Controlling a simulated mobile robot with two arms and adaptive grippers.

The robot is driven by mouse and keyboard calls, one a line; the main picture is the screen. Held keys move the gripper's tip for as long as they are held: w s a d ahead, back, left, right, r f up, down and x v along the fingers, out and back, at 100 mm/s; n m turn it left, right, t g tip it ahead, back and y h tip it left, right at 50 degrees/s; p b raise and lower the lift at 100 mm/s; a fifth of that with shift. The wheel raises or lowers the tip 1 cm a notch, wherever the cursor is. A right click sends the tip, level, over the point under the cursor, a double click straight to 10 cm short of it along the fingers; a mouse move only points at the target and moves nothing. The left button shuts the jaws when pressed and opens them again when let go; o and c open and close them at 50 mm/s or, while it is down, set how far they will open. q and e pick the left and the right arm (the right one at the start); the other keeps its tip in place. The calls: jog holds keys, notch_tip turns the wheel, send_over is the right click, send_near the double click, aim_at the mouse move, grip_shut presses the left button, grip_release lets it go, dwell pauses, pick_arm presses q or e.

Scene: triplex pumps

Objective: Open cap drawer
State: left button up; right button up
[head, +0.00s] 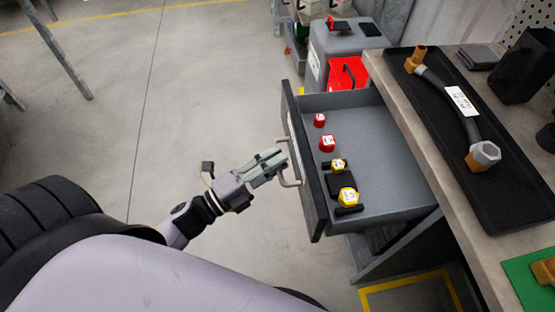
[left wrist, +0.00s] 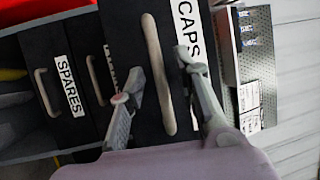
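The cap drawer (head: 385,130) is pulled well out from under the workbench in the head view. My right gripper is not in view.
The workbench (head: 455,195) holds a black tray (head: 430,115) with a hose and brass fittings. The floor at left is mostly clear.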

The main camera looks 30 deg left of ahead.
pick_arm(q)
jog(key=v, duration=1.1)
